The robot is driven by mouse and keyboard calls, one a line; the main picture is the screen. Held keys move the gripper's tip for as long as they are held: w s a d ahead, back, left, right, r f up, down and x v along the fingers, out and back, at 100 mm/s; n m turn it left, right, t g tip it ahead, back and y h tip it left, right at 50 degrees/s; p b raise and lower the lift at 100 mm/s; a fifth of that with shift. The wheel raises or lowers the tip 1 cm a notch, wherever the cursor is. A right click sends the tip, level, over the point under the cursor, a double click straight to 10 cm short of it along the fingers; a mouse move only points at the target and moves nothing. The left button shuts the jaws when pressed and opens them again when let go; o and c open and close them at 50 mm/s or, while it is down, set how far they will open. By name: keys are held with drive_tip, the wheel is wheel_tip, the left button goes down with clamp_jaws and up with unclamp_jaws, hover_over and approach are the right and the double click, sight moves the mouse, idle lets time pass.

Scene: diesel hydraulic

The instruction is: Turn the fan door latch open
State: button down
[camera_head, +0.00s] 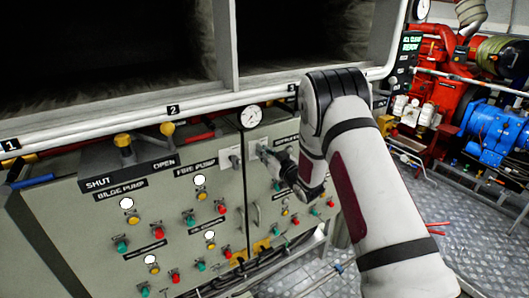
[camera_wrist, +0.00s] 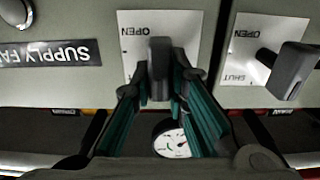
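The grey latch handle (camera_wrist: 160,65) stands on a white plate marked OPEN (camera_wrist: 131,45), beside a SUPPLY FAN label, in the wrist view. My gripper (camera_wrist: 161,83) has one green-lined finger on each side of this handle. The fingertips are close to its sides; I cannot tell whether they touch it. The wrist picture is upside down. A second latch handle (camera_wrist: 292,71), tilted, sits to the right on a plate marked OPEN and SHUT (camera_wrist: 240,60). In the head view, my gripper (camera_head: 270,158) reaches the upper panel from the right; its fingertips are hard to make out.
The cabinet panel (camera_head: 80,225) carries coloured buttons, lamps and a black SHUT/OPEN block (camera_head: 128,162). A round gauge (camera_head: 251,116) sits above the latches; a gauge also shows low in the wrist view (camera_wrist: 171,141). White pipes (camera_head: 100,132) run above the panel. Grated floor (camera_head: 478,232) lies to the right.

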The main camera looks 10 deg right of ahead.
drive_tip(key=shift+d+m, duration=0.1)
drive_tip(key=shift+m, duration=0.2)
drive_tip(key=m, duration=0.3)
drive_tip(key=shift+w+d+m, duration=0.1)
drive_tip(key=shift+d+m, duration=0.1)
drive_tip(key=shift+m, duration=0.1)
drive_tip(key=m, duration=0.4)
drive_tip(key=shift+d+f+b, duration=0.2)
drive_tip(key=shift+b, duration=0.15)
drive_tip(key=shift+w+d+f+m+b, duration=0.1)
drive_tip(key=shift+f+m+b, duration=0.05)
drive_tip(key=shift+m, duration=1.45)
drive_tip(key=shift+s+a+f+m+b, duration=0.1)
drive_tip(key=shift+m+b, duration=0.1)
drive_tip(key=shift+m, duration=1.4)
drive_tip(key=shift+w+d+f+m+b, duration=0.1)
drive_tip(key=shift+f+m+b, duration=0.05)
drive_tip(key=shift+m, duration=1.45)
drive_tip(key=c, duration=1.6)
unclamp_jaws()
drive_tip(key=shift+o, duration=0.2)
